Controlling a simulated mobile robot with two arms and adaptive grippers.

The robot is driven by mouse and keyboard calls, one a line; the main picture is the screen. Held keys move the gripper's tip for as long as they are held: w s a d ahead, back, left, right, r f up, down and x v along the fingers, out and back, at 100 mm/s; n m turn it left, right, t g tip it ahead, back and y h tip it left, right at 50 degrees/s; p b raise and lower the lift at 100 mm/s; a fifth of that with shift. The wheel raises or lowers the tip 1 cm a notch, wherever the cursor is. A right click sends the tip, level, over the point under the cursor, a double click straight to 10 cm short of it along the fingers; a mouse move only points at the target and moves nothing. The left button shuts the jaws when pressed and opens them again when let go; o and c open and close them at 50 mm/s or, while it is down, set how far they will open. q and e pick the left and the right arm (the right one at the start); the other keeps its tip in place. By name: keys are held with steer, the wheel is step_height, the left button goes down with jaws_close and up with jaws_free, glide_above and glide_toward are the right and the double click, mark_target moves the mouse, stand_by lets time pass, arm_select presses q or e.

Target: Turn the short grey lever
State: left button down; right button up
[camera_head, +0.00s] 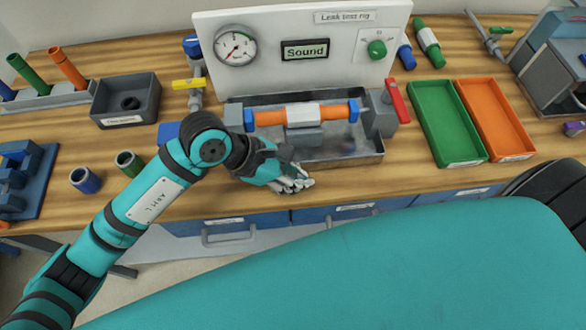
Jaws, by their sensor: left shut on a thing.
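My left gripper (296,184) is at the front edge of the grey test tray (350,157), below the clamped pipe. Its fingers are shut, apparently on the short grey lever. The lever cannot be made out clearly, as the hand and fingers cover that spot. An orange pipe (270,117) with a white middle and blue ends lies level in the rig above the tray. A red lever (398,100) stands at the rig's right end. A yellow-handled valve (189,84) is at the left. My right gripper is not in view.
Green (446,125) and orange (494,118) trays lie to the right. Two short cups, blue (85,180) and green (129,162), stand left of the arm.

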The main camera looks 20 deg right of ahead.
arm_select(q)
steer(key=shift+d+f+t+y, duration=0.25)
steer(key=shift+d+t+y, duration=0.05)
steer(key=shift+y, duration=0.6)
steer(key=shift+d+f+t+y+b, duration=0.15)
steer(key=shift+f+t+y+b, duration=0.2)
steer(key=shift+y+b, duration=0.45)
steer(key=y+b, duration=0.1)
steer(key=f+y+b, duration=0.1)
steer(key=shift+t+y, duration=0.35)
steer(key=shift+y, duration=0.05)
steer(key=shift+s+f+y+b, duration=0.1)
steer(key=shift+f+y+b, duration=0.15)
steer(key=shift+y+b, duration=0.35)
steer(key=c, duration=1.4)
jaws_free()
